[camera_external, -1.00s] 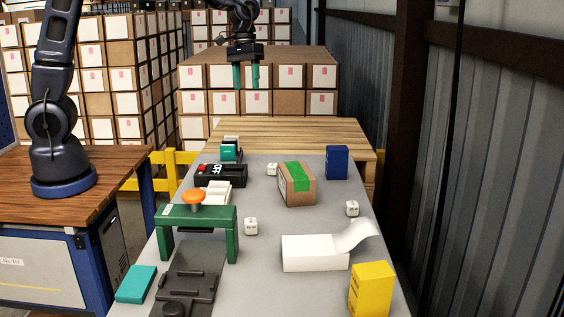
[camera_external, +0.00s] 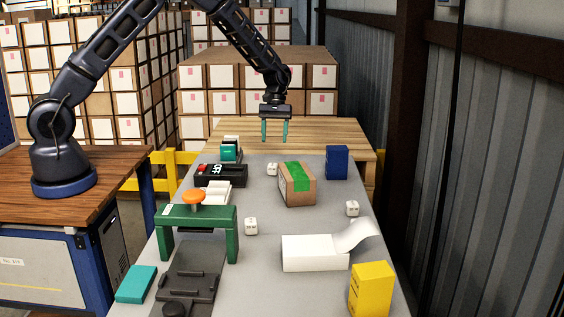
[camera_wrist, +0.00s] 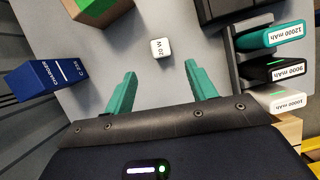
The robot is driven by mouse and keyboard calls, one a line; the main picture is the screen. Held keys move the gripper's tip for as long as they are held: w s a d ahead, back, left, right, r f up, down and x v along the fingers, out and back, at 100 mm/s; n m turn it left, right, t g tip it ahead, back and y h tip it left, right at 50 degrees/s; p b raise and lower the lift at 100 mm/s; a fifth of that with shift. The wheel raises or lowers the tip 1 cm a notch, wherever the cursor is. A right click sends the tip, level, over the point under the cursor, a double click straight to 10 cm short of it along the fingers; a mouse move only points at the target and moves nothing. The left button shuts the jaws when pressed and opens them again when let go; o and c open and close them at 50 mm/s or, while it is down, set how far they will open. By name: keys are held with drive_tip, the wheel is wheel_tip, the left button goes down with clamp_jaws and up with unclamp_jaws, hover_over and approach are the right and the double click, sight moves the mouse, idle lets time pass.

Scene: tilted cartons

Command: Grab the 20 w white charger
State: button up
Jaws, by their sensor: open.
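A small white cube charger marked "20 W" (camera_wrist: 160,48) lies on the grey table in the wrist view, just beyond and between my fingertips. In the external view, the matching white charger (camera_external: 272,169) sits left of the brown carton. My gripper (camera_external: 274,138) has teal fingers and hangs above the far end of the table, pointing down. It is open and empty, and its fingers also show in the wrist view (camera_wrist: 160,76). Two more white cubes stand nearer the camera, one at the left (camera_external: 251,226) and one at the right (camera_external: 352,208); their labels are too small to read.
The brown carton with green tape (camera_external: 297,184) and a blue charger box (camera_external: 337,162) stand to the right. A black box (camera_external: 220,175) and power banks (camera_wrist: 270,70) stand to the left.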

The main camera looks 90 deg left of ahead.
sight(273, 164)
drive_tip(key=shift+x, duration=5.45)
drive_tip(key=c, duration=1.1)
drive_tip(key=shift+r, duration=0.2)
